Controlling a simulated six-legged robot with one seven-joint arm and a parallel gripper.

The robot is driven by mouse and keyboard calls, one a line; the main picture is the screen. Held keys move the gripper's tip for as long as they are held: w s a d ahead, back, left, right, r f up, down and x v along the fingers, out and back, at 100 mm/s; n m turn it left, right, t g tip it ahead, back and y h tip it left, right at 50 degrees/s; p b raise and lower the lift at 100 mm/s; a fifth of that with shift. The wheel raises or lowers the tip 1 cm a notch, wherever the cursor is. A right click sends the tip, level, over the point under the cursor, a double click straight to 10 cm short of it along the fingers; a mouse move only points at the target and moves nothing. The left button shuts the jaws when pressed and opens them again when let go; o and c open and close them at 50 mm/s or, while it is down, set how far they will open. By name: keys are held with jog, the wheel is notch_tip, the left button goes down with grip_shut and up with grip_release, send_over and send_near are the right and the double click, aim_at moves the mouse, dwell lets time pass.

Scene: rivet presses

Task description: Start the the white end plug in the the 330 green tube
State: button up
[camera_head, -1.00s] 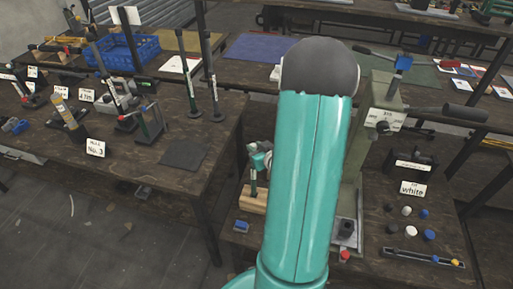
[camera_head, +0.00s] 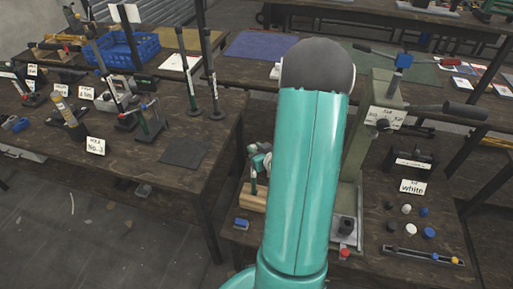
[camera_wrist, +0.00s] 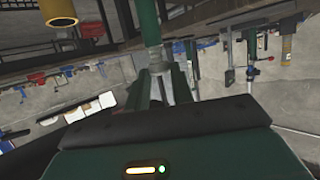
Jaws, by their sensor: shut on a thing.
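The green tube (camera_wrist: 148,22) runs in from the top of the wrist view, its pale end toward my gripper (camera_wrist: 160,82). A pale piece, which looks like the white end plug (camera_wrist: 155,63), is between my shut fingers, in line with that tube end. Whether it touches or has entered the tube I cannot tell. In the head view a green tube (camera_head: 253,184) stands upright by a wooden block (camera_head: 252,198), with part of my gripper (camera_head: 261,163) just above it. My teal arm hides most of the gripper there.
A tall press (camera_head: 378,135) stands right of my arm. Beside it are several loose plugs, including a white one (camera_head: 406,209), and a "white" label (camera_head: 413,187). The left bench (camera_head: 215,150) holds tools, posts and a blue crate (camera_head: 130,50). Open floor lies at lower left.

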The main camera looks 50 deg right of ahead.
jog(key=shift+f, duration=0.35)
jog(key=o, duration=1)
jog(key=shift+o, duration=0.2)
